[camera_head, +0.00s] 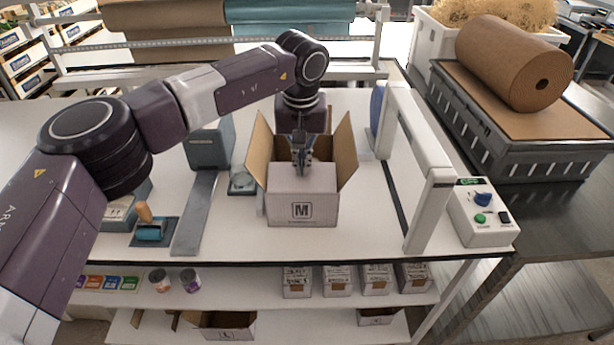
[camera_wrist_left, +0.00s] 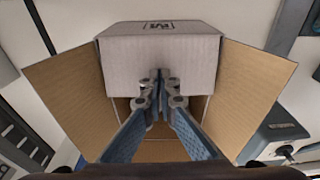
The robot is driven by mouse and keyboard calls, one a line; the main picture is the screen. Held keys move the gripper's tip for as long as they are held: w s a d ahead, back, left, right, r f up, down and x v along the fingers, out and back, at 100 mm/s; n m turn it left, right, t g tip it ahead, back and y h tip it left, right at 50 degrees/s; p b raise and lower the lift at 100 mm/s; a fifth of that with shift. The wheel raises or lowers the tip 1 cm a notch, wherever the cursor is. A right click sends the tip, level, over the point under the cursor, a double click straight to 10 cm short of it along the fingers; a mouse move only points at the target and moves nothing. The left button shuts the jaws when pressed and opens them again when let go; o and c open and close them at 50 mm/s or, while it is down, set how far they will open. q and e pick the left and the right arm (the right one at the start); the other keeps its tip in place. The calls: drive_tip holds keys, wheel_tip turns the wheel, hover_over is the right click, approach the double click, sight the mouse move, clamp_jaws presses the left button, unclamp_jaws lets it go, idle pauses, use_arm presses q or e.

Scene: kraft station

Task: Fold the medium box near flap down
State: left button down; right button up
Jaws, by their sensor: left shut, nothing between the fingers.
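The medium box (camera_head: 285,210), white outside and brown inside with an M on its front, stands on the table. Its near flap (camera_head: 318,178) shows its white outer face, lying inward over the near part of the opening; it also shows in the left wrist view (camera_wrist_left: 125,60). The gripper partly hides the opening and far side.
A white sealer frame (camera_head: 430,205) stands right of the box, with a control box (camera_head: 485,217) beside it. A grey device (camera_head: 208,148) and metal strip (camera_head: 193,215) lie left. A tape tool (camera_head: 150,232) sits near the front edge. My left arm crosses above the table.

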use_arm(q)
drive_tip(key=shift+f+b, duration=0.3)
drive_tip(key=shift+f, duration=0.35)
drive_tip(key=shift+r, duration=0.15)
idle(0.4)
wheel_tip(320, 180, up, 9)
drive_tip(key=p, duration=0.6)
